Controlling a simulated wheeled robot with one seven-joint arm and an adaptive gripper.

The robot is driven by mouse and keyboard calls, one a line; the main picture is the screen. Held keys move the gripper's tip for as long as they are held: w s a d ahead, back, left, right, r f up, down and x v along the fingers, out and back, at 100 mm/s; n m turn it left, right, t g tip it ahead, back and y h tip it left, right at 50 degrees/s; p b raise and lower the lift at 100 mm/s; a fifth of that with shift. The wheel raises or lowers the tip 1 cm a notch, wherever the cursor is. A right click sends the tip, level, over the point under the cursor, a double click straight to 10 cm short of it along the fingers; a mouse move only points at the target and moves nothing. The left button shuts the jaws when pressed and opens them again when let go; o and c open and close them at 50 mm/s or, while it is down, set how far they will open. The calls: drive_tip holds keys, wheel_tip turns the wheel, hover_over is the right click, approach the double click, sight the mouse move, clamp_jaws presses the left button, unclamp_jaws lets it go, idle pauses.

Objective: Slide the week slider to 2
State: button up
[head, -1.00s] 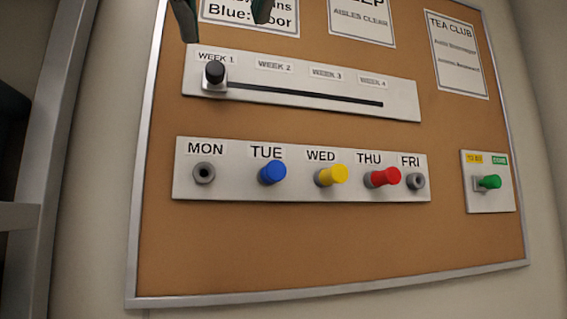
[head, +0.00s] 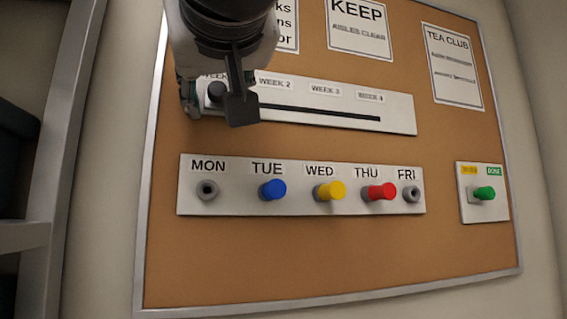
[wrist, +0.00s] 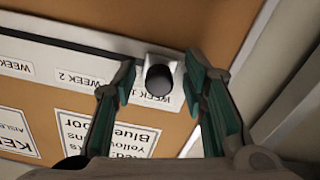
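The week slider's black knob (head: 215,92) is at the left end of its slot, at the WEEK 1 label. In the wrist view the knob (wrist: 158,78) stands between my two fingers, with a gap to each side. The slider panel (head: 400,110) is a white strip with a dark slot running right past the WEEK 2 label (head: 275,82), WEEK 3 and WEEK 4. My gripper (head: 215,100) is open around the knob in the head view, and it also shows open in the wrist view (wrist: 155,85). My arm hides part of the WEEK 1 label in the head view.
Below is a panel (head: 235,205) with MON to FRI sockets; blue (head: 273,189), yellow (head: 330,191) and red (head: 381,191) pegs sit at TUE, WED and THU. A green switch (head: 484,193) is at the right. Paper notices hang above the slider.

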sight(274, 108)
drive_tip(key=shift+w, duration=0.15)
clamp_jaws()
drive_tip(key=d, duration=0.2)
drive_tip(key=w+d+b, duration=0.1)
drive_tip(key=d, duration=0.2)
drive_tip(key=w+d, duration=0.1)
drive_tip(key=d, duration=0.1)
drive_tip(key=shift+w+d+b, duration=0.25)
drive_tip(key=shift+d+b, duration=0.05)
drive_tip(key=shift+b, duration=0.1)
unclamp_jaws()
